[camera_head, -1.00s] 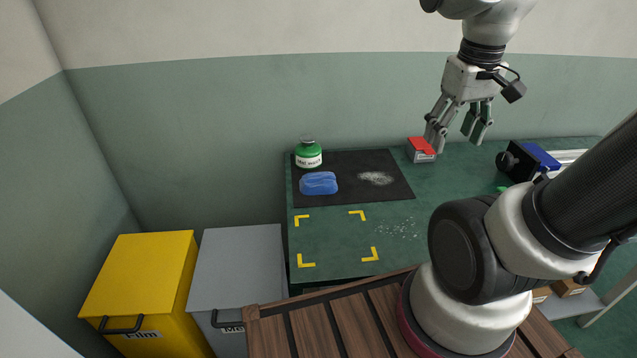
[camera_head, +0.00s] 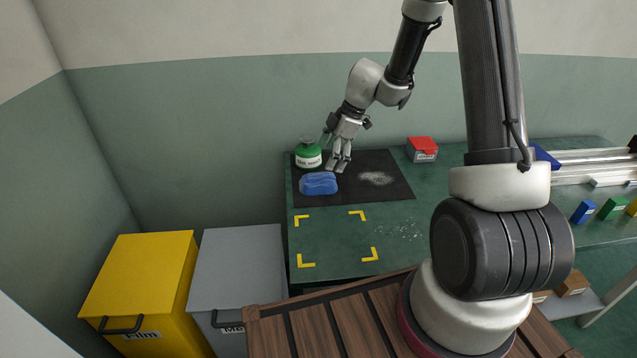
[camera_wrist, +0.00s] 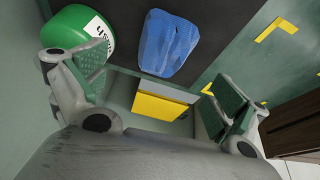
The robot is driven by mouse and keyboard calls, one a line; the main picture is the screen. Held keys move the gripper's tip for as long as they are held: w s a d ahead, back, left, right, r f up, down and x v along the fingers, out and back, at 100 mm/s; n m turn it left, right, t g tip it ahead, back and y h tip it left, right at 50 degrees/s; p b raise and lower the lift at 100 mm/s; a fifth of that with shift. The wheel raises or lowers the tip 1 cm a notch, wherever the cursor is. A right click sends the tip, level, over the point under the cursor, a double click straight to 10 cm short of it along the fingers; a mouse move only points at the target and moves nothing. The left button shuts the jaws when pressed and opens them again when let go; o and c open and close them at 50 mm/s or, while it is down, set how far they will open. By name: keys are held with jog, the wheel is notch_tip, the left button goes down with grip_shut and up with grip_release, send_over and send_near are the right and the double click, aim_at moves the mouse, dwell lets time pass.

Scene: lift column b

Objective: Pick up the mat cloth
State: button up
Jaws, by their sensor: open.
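The mat cloth is the blue folded cloth (camera_head: 319,184), lying on the left part of the black mat (camera_head: 352,193) on the green table. It also shows at the top middle of the wrist view (camera_wrist: 168,44). My gripper (camera_head: 339,167) is above the mat, just behind and right of the cloth in the head view. In the wrist view my gripper (camera_wrist: 155,98) has its fingers wide apart with nothing between them, and the cloth lies beyond the fingertips. The gripper does not appear to touch the cloth.
A green bottle (camera_head: 308,157) with a white label stands close behind the cloth. White powder (camera_head: 376,178) lies on the mat's right side. A red-topped box (camera_head: 422,149) stands right of the mat. Yellow corner marks (camera_head: 301,219) bound a clear area in front. Yellow (camera_head: 140,285) and grey (camera_head: 240,270) bins stand left.

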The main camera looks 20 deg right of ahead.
aim_at(320, 178)
jog(key=shift+s+a+f, duration=0.1)
jog(key=shift+s+a, duration=0.05)
jog(key=shift+a, duration=0.15)
jog(key=x, duration=0.7)
jog(key=shift+d+f, duration=0.1)
jog(key=shift+f, duration=0.15)
jog(key=c, duration=0.9)
